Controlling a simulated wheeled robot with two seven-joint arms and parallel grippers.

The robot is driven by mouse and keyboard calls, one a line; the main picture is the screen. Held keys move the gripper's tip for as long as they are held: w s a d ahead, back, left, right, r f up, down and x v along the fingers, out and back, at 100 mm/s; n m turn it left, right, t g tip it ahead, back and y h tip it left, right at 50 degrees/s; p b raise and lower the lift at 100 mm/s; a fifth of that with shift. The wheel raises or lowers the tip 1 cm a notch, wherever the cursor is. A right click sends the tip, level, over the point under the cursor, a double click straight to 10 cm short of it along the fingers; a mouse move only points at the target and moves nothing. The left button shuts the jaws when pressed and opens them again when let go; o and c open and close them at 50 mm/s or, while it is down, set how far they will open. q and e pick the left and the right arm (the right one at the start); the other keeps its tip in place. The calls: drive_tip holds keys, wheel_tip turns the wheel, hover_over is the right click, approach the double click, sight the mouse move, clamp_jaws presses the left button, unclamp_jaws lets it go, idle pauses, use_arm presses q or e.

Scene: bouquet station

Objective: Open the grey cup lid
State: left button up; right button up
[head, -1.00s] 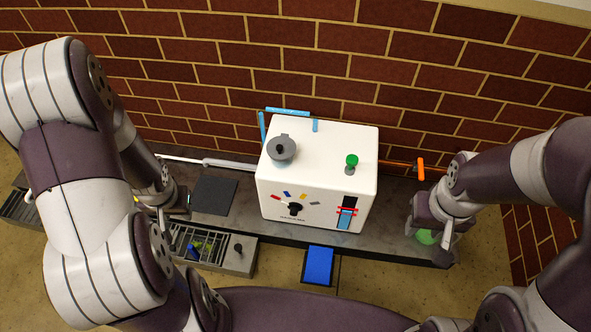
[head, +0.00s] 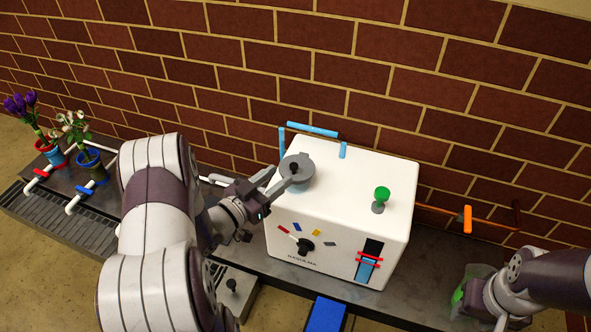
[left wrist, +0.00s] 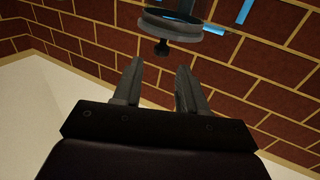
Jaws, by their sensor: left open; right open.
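The grey cup lid (head: 299,164) is a round disc with a dark knob, on the top left of the white machine (head: 338,200). A pale blue part shows just under its front edge. My left gripper (head: 286,184) reaches in from the left, its fingertips at the lid's front edge. In the left wrist view the gripper (left wrist: 160,66) is open and empty; the lid (left wrist: 170,24) and its black knob (left wrist: 161,47) lie just beyond the fingertips. Whether they touch, I cannot tell. My right gripper (head: 476,302) is open at the lower right, beside a green item (head: 458,294).
A green knob (head: 382,194) stands on the machine top, with a black dial (head: 305,246) on its front. Blue bars (head: 312,129) stand behind the lid, close to the brick wall. Two potted flowers (head: 78,135) are at the far left. An orange handle (head: 467,219) sticks out right.

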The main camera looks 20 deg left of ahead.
sight(291, 167)
use_arm(q)
drive_tip(key=b+x, duration=0.2)
drive_tip(key=x, duration=0.4)
drive_tip(key=shift+f, duration=0.15)
drive_tip(key=shift+w+d, duration=0.15)
drive_tip(key=shift+w, duration=0.2)
use_arm(e)
drive_tip(key=shift+f, duration=1.65)
